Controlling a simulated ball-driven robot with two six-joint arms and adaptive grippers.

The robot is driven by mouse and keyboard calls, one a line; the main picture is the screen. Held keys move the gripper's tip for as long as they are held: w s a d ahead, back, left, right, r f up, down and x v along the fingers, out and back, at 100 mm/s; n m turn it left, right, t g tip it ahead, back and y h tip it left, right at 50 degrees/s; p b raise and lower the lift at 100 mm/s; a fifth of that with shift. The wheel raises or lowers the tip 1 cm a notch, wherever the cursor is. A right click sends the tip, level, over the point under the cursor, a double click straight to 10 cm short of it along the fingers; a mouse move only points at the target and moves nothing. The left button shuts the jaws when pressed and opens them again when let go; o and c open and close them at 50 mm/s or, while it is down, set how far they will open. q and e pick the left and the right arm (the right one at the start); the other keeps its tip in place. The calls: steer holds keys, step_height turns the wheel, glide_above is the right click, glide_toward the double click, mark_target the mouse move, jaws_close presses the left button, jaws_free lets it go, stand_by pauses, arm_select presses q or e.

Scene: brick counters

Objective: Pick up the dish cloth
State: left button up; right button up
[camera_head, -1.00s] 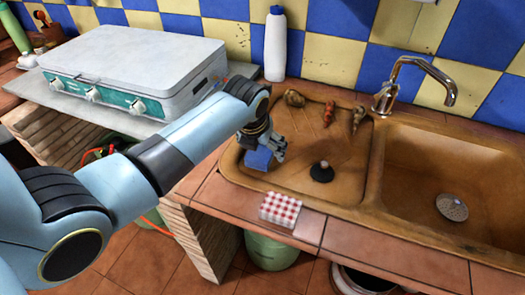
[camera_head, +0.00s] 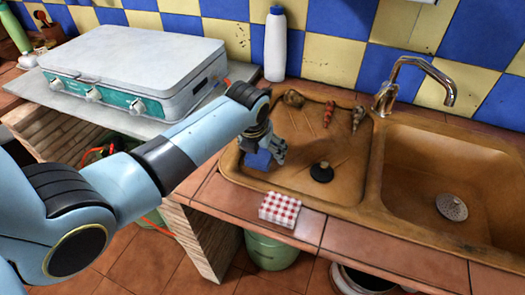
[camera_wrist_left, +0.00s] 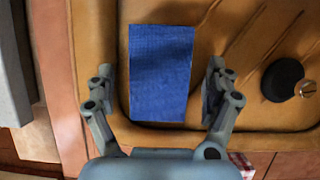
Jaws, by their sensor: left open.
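A blue, woven-looking rectangular cloth (camera_head: 257,160) lies at the left end of the brown sink's drainboard. It also shows flat and whole in the left wrist view (camera_wrist_left: 161,75). My left gripper (camera_head: 271,153) is over it, open, with one finger on each side of the blue cloth in the left wrist view. The fingers look apart from its edges; their height above the board is hard to tell. My right gripper is not in view.
A black plug (camera_head: 321,172) and several small vegetable-like items (camera_head: 328,114) lie on the drainboard. The tap (camera_head: 415,80) and basin (camera_head: 440,165) are to the right. A white bottle (camera_head: 275,45) stands behind, and a white stove (camera_head: 135,70) is at left.

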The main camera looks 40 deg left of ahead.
arm_select(q)
steer(key=c, duration=1.2)
steer(key=shift+o, duration=0.2)
steer(key=shift+r, duration=0.1)
